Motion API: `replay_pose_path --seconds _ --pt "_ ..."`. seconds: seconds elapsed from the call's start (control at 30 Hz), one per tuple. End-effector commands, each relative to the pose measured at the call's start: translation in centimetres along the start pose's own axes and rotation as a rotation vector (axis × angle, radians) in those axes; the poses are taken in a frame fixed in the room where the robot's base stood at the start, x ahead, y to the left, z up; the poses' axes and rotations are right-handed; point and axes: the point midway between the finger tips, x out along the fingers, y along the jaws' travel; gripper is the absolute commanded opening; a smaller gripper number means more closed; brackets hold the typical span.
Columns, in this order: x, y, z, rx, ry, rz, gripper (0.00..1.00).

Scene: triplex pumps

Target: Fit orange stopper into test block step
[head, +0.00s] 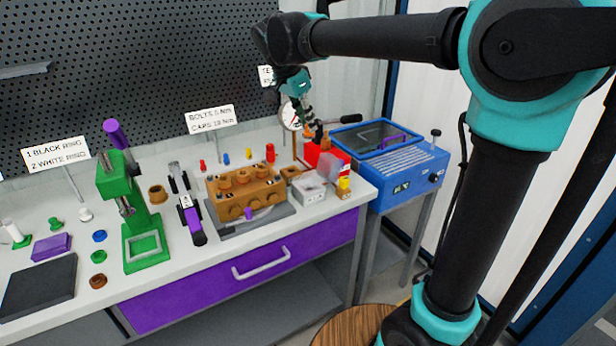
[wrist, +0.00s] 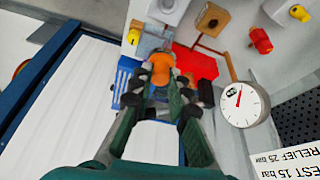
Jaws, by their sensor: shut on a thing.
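My gripper (head: 309,124) is above the right end of the bench, fingers pointing down. In the wrist view my gripper (wrist: 161,84) is shut on the orange stopper (wrist: 160,66), which sits between the fingertips. The stopper also shows small below the fingers in the head view (head: 323,143). The red test block (head: 312,154) stands under and beside the gripper. In the wrist view the red block (wrist: 198,65) lies just right of the stopper. The step is hidden by the fingers and stopper, and I cannot tell whether the stopper touches the block.
A round pressure gauge (head: 291,117) stands close behind the gripper and shows at right in the wrist view (wrist: 240,104). A blue machine (head: 400,165) is to the right.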

Motion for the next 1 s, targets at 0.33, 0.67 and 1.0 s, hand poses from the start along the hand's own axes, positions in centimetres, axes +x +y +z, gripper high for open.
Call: replay_pose_path --seconds 0.33,0.67,1.0 --pt "8.0 0.0 3.3 0.000 0.000 0.000 0.00" --pt "12.2 0.0 5.0 0.000 0.000 0.000 0.00" --pt "15.7 0.0 6.5 0.000 0.000 0.000 0.00"
